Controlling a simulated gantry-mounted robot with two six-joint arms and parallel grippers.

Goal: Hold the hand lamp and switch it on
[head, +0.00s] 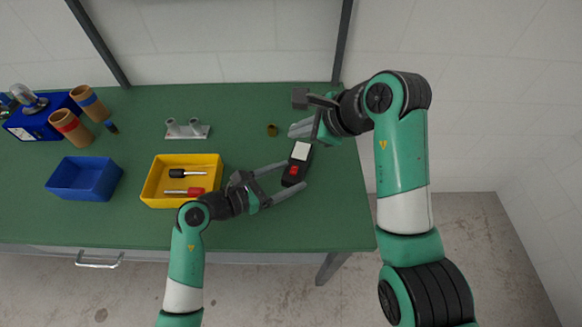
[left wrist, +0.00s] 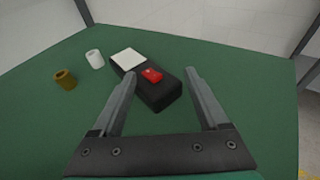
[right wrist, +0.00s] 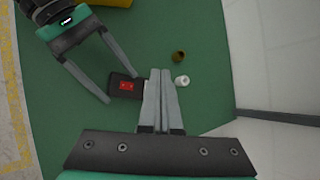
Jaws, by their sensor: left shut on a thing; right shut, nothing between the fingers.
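The hand lamp (head: 297,163) is a black block with a white panel at its far end and a red switch (head: 294,170) nearer the front. My left gripper (head: 291,177) is shut on the lamp's sides by the switch end. The lamp also shows between its fingers in the left wrist view (left wrist: 158,94); whether it touches the table is unclear. My right gripper (head: 315,138) is shut and empty near the white-panel end. In the right wrist view its fingers (right wrist: 160,73) hide the panel end, while the red switch (right wrist: 126,86) stays visible beside them.
A brass cylinder (left wrist: 65,79) and a white cylinder (left wrist: 95,59) stand beyond the lamp. A yellow tray (head: 151,190) with two screwdrivers lies left of my left gripper. A blue bin (head: 85,178), brown cylinders and a grey stand (head: 187,130) are farther left. The front right table is clear.

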